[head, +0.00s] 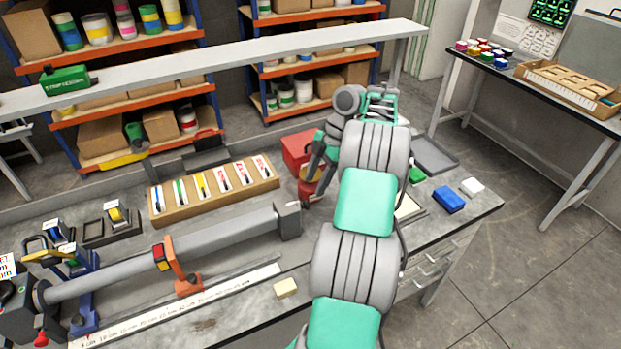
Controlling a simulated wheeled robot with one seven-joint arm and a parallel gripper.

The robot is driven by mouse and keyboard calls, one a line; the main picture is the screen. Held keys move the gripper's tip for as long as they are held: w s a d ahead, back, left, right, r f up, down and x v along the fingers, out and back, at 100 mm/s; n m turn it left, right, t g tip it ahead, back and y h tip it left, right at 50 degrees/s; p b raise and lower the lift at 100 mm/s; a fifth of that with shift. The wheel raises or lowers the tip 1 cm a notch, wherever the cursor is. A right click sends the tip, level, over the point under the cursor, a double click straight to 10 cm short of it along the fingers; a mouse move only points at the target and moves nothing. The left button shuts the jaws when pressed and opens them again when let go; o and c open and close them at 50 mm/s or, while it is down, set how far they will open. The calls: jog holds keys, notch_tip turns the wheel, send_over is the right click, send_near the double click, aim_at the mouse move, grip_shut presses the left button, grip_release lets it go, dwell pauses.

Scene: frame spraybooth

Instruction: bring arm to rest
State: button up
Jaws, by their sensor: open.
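My arm (366,203), grey and green, reaches up from the bottom edge over the workbench (448,237) and bends down to the left at its far end. My gripper (309,192) is small and partly hidden in this view. It is open, with nothing seen between its fingers. It points down beside a red container (298,150) and close to the right end of a long grey tube (215,240). I cannot tell whether it touches either of them.
A wooden rack (213,196) of markers lies left of the gripper. A blue block (449,199), a white block (472,187) and a grey tray (433,154) lie right of the arm. A pale block (286,287) sits in front. An overhead beam (230,60) crosses behind.

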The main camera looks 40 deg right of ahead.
jog(key=w+a+r+m+h+b, duration=0.1)
jog(key=w+a+r+m, duration=0.15)
jog(key=a, duration=0.45)
jog(key=w+a+r+m, duration=0.1)
jog(key=a+r+m, duration=0.15)
jog(key=a, duration=0.45)
jog(key=w+a+r+m+h+b, duration=0.1)
jog(key=w+a+r, duration=0.15)
jog(key=a, duration=0.35)
jog(key=s+a+f+m+t+h+b, duration=0.2)
jog(key=s+a+m, duration=0.6)
jog(key=s+a, duration=0.5)
jog(key=shift+s+a+m+t, duration=0.4)
jog(key=shift+s+t, duration=0.3)
jog(key=shift+s, duration=0.35)
